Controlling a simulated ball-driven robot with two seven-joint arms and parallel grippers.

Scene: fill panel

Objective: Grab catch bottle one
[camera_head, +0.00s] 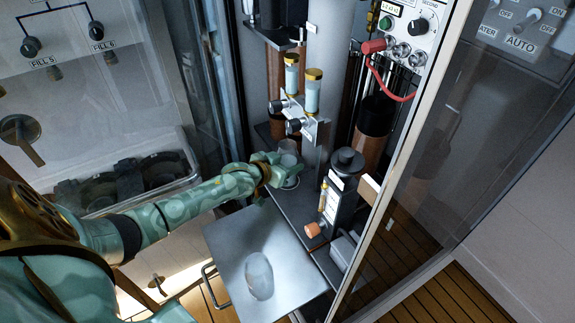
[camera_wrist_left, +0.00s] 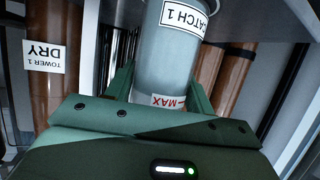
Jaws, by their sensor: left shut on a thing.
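Catch bottle one (camera_wrist_left: 165,60) is a clear grey cylinder with a "CATCH 1" label and a red "MAX" mark. It stands upright between the two green fingers of my left gripper (camera_wrist_left: 160,88) in the left wrist view. The gripper is shut on it. In the head view my left arm comes in from the left, and the left gripper (camera_head: 280,168) is at the bottle (camera_head: 288,150) on the dark shelf below the two gold-capped tubes. The bottle is partly hidden by the gripper there. My right gripper is not in view.
A glass door (camera_head: 400,170) bounds the right side. Brown towers (camera_wrist_left: 50,80) stand behind the bottle.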

